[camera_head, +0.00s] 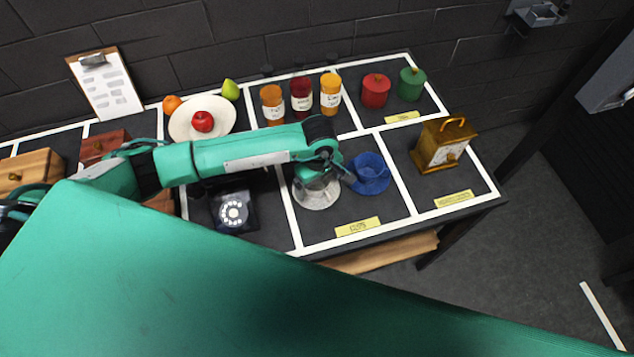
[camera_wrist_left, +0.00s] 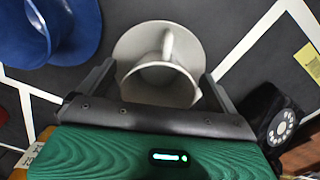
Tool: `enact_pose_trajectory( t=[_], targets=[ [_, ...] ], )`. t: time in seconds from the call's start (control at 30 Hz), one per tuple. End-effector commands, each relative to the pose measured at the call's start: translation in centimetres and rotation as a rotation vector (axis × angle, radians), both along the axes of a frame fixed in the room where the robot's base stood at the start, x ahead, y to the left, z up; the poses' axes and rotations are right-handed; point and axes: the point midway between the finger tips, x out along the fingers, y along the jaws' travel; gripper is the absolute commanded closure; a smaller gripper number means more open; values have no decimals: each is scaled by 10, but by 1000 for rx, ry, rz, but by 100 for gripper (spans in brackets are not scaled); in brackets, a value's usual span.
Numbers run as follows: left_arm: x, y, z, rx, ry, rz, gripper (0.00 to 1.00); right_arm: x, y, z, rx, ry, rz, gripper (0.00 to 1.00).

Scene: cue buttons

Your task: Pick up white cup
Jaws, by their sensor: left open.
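In the left wrist view the white cup (camera_wrist_left: 160,84) stands upright on its white saucer (camera_wrist_left: 128,46), with its handle turned to the top of the picture. My left gripper (camera_wrist_left: 155,72) is open, with one finger on either side of the cup; I cannot tell whether they touch it. In the head view the saucer (camera_head: 316,195) shows below my left gripper (camera_head: 318,180), and the cup is mostly hidden behind the gripper. My right gripper is not in view.
A blue cup and saucer (camera_head: 370,173) stand close to the right of the white saucer. A black rotary telephone (camera_head: 233,211) is to the left, a gold clock (camera_head: 441,146) farther right. Several jars (camera_head: 301,97) stand behind.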

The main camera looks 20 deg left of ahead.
Motion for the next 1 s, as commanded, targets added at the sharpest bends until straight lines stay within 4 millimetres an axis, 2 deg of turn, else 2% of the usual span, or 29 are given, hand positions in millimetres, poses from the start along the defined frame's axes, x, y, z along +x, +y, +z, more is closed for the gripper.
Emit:
enact_pose_trajectory(
  t=[0.07,0.1,0.3,0.37,0.63,0.77,0.87,1.0],
  targets=[
    [0,0,0,0,0,0,4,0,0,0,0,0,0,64],
    [0,0,0,0,0,0,8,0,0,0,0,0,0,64],
    [0,0,0,-1,-1,0,47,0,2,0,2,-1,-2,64],
    [0,0,0,-1,-1,0,56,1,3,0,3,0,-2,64],
    [1,0,2,-1,-2,1,56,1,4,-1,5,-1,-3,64],
    [2,0,9,-2,-5,1,56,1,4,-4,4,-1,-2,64],
    [2,0,21,-2,-5,-1,56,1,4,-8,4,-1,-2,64],
    [2,0,53,-3,-9,-3,56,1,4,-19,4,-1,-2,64]
  ],
)
